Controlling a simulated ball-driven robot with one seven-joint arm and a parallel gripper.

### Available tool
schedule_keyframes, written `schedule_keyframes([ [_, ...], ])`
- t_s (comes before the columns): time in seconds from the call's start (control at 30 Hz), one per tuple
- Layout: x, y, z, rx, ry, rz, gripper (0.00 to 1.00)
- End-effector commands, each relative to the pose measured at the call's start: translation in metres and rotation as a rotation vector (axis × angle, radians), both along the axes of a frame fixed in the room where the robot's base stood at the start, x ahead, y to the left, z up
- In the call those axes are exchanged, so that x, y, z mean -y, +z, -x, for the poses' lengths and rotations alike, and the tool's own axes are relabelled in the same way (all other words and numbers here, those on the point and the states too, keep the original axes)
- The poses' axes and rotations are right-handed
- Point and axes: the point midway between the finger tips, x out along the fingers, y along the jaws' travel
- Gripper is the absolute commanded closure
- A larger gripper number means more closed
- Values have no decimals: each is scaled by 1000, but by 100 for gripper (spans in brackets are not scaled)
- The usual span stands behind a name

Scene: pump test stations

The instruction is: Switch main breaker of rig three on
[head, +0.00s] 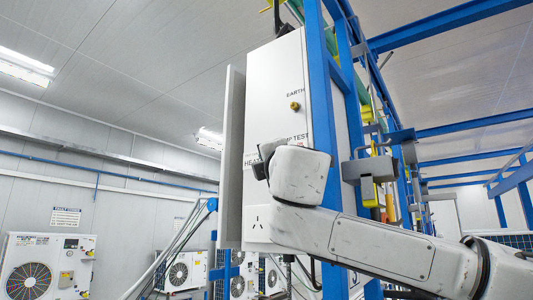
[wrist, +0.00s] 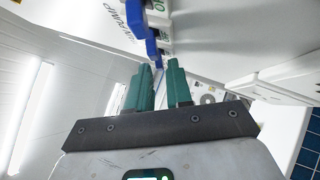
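A tall white cabinet (head: 275,85) stands in the middle of the head view. Its front reads "EARTH" beside a yellow knob (head: 295,106), with "HEAT PUMP TEST" lettering lower down, partly covered by my arm. My gripper (wrist: 160,66) has two green fingers with a gap between them; I see nothing held. In the head view my wrist hides most of it. Blue switch-like parts (wrist: 137,18) with white, green-marked pieces (wrist: 158,14) lie just beyond the fingertips in the wrist view, by "PUMP" lettering. I cannot tell which is the main breaker, or its setting.
A grey panel (head: 232,150) stands along the cabinet's left edge. Blue frame posts (head: 321,80) and a yellow-and-grey box (head: 370,180) are close on the right. White fan units (head: 47,265) stand along the left wall. The space left of the cabinet looks fairly open.

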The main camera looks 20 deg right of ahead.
Motion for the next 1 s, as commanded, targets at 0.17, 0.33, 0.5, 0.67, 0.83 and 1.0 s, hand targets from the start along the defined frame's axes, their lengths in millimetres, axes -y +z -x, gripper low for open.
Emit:
schedule_keyframes([
  [0.17,1,5,-11,0,0,1,80],
  [0.33,1,4,-13,0,1,1,80],
  [0.5,1,4,-13,0,1,1,84],
  [0.67,1,4,-13,0,1,1,99],
  [0.83,1,4,-13,0,0,1,100],
  [1.0,1,4,-13,-3,0,-1,100],
])
